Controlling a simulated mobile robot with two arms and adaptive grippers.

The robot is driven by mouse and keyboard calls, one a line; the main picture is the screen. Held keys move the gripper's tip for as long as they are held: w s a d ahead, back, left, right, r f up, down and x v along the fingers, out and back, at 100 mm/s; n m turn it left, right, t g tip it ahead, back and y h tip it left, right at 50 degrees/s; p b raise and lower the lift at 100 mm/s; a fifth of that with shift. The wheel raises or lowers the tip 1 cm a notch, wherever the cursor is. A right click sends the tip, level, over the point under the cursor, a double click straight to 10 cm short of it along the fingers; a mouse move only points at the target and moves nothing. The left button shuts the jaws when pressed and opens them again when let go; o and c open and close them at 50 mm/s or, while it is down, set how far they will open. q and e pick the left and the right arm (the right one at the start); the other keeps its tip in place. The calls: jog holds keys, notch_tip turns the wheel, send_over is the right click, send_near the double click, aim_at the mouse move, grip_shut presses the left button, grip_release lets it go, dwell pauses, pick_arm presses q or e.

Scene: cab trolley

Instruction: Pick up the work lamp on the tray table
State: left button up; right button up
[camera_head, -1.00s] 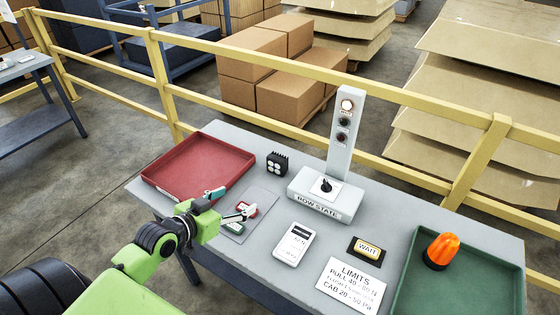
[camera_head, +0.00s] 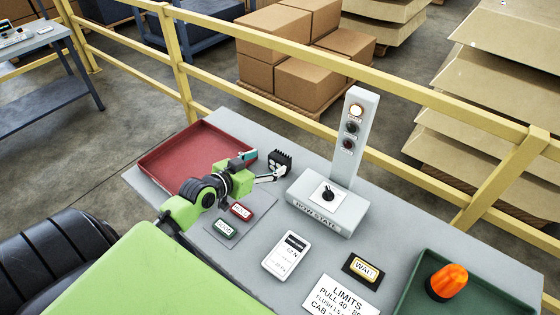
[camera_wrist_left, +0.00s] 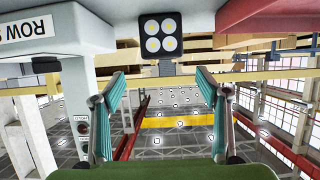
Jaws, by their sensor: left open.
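In the left wrist view the gap between the fingers (camera_wrist_left: 159,76) is empty. Whether a finger touches the lamp cannot be told. My right gripper is not in view.
The red tray (camera_head: 170,153) lies left. The switch post (camera_head: 325,205) stands close right of the lamp. Red and green buttons (camera_head: 232,220), a meter (camera_head: 287,255), a WAIT sign (camera_head: 363,268) and an orange beacon (camera_head: 447,282) in a green tray lie nearer. A yellow rail (camera_head: 290,62) runs behind.

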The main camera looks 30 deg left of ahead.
aim_at(279, 156)
pick_arm(q)
jog(key=x, duration=0.2)
jog(key=shift+w+f, duration=0.15)
jog(key=shift+w, duration=0.2)
jog(key=shift+w+d+f, duration=0.1)
jog(key=shift+w+f, duration=0.05)
jog(key=shift+w, duration=0.15)
jog(key=shift+w+f, duration=0.1)
jog(key=shift+w, duration=0.15)
jog(key=shift+p+x, duration=0.55)
jog(key=shift+x, duration=1.8)
jog(key=shift+a+f, duration=0.15)
jog(key=shift+a, duration=0.1)
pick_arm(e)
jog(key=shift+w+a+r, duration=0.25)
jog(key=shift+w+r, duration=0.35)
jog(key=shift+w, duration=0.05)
pick_arm(q)
jog(key=shift+s, duration=0.1)
jog(key=c, duration=1.5)
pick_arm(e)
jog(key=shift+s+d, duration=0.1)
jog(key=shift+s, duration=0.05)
